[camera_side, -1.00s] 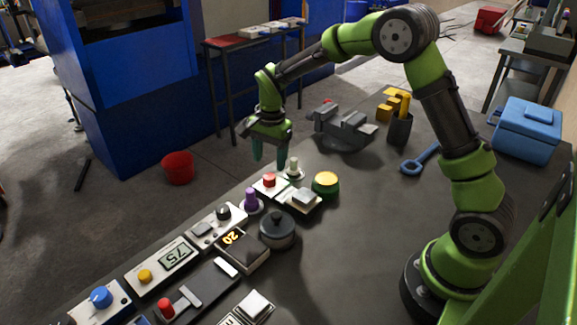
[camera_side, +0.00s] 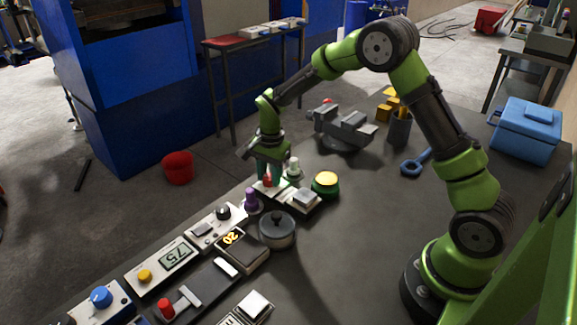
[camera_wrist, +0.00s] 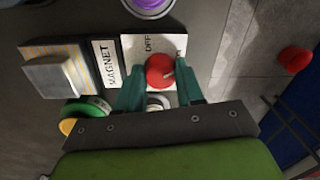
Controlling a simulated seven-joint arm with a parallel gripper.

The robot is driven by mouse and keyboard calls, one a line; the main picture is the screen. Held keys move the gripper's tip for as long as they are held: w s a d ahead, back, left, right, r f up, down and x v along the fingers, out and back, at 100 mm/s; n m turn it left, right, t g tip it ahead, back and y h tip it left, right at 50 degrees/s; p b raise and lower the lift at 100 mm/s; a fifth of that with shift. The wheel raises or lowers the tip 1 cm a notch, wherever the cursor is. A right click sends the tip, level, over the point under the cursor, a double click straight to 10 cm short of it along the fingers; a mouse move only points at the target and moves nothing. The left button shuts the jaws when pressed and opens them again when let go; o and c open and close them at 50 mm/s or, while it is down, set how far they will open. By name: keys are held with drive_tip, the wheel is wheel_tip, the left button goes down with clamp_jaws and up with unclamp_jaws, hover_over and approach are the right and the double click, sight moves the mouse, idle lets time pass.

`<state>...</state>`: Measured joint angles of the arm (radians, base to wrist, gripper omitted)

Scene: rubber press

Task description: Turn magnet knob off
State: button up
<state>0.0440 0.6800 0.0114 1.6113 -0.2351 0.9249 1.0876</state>
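The magnet knob (camera_wrist: 160,70) is a round red knob on a white plate marked OFF, with a MAGNET label (camera_wrist: 107,63) to its left in the wrist view. A second marking to the right of OFF is partly hidden by a finger. A small pale line on the knob points to the right. My gripper (camera_wrist: 160,82) has its two teal fingers on either side of the knob, with small gaps showing, so it looks open. In the side view my gripper (camera_side: 269,174) is low over the panel, and the red knob shows between its fingers.
A grey square button (camera_wrist: 57,75) lies left of the label. A yellow button on a green base (camera_side: 325,182), a purple knob (camera_side: 252,201) and a lidded grey pot (camera_side: 278,230) stand close by. A vise (camera_side: 343,128) is behind.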

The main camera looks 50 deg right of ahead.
drive_tip(key=shift+c, duration=1.2)
drive_tip(key=shift+n, duration=0.3)
drive_tip(key=n, duration=0.3)
drive_tip(key=shift+d+n, duration=0.1)
drive_tip(key=shift+n, duration=0.2)
drive_tip(key=n, duration=0.9)
drive_tip(key=shift+r, duration=0.1)
drive_tip(key=n, duration=0.4)
drive_tip(key=shift+w+n+g, duration=0.1)
drive_tip(key=shift+n+g, duration=0.2)
drive_tip(key=o, duration=1)
